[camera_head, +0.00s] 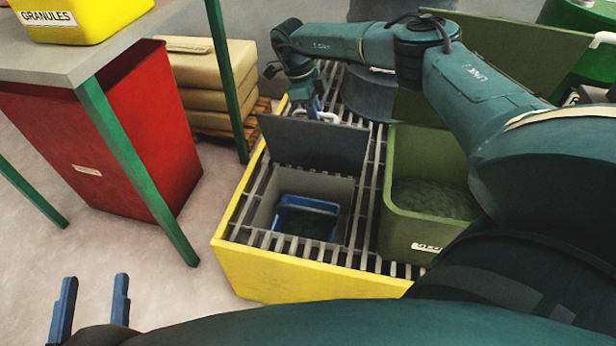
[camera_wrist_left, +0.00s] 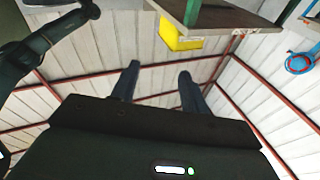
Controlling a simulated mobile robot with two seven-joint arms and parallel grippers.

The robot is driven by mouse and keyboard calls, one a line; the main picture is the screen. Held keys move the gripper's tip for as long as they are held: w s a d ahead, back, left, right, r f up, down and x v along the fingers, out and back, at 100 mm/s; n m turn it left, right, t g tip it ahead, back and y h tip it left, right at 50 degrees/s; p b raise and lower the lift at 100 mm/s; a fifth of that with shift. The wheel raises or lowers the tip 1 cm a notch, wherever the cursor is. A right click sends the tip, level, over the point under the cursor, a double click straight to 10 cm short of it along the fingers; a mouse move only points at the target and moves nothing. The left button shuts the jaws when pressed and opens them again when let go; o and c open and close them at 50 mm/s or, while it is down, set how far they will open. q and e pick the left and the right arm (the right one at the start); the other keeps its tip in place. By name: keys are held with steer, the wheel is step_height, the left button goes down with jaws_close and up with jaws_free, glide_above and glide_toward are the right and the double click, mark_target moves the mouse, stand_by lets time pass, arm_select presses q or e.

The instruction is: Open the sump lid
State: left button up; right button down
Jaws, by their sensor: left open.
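The sump lid (camera_head: 315,145), a dark grey panel, stands raised and tilted at the back of the square sump opening (camera_head: 263,208) in the yellow-edged grating. A pale handle (camera_head: 327,117) shows at its top edge. My right gripper (camera_head: 315,111) is at this handle; its fingers are small and partly hidden, so I cannot tell whether they are shut on it. Inside the opening is a blue basket (camera_head: 283,203) with dark contents. My left gripper (camera_head: 95,279) is at the bottom left, open, empty and far from the lid. It also shows in the left wrist view (camera_wrist_left: 158,70).
A green bin (camera_head: 430,228) stands on the grating right of the sump, below my right arm. A red bin (camera_head: 150,125) and a table (camera_head: 95,62) with a yellow granules tub (camera_head: 85,25) are at left. Floor between them and the grating is clear.

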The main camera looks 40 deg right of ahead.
steer(key=shift+w+a, duration=0.15)
steer(key=shift+w, duration=0.05)
arm_select(q)
steer(key=h+b, duration=0.1)
steer(key=b, duration=0.2)
steer(key=w+r+m+t+h+b, duration=0.1)
steer(key=b, duration=0.2)
steer(key=shift+r, duration=0.1)
arm_select(e)
steer(key=w+d, duration=0.2)
steer(key=d, duration=0.1)
steer(key=shift+w+d+f, duration=0.15)
steer(key=shift+w+d, duration=0.05)
steer(key=shift+d, duration=0.1)
arm_select(q)
steer(key=shift+d+r, duration=0.1)
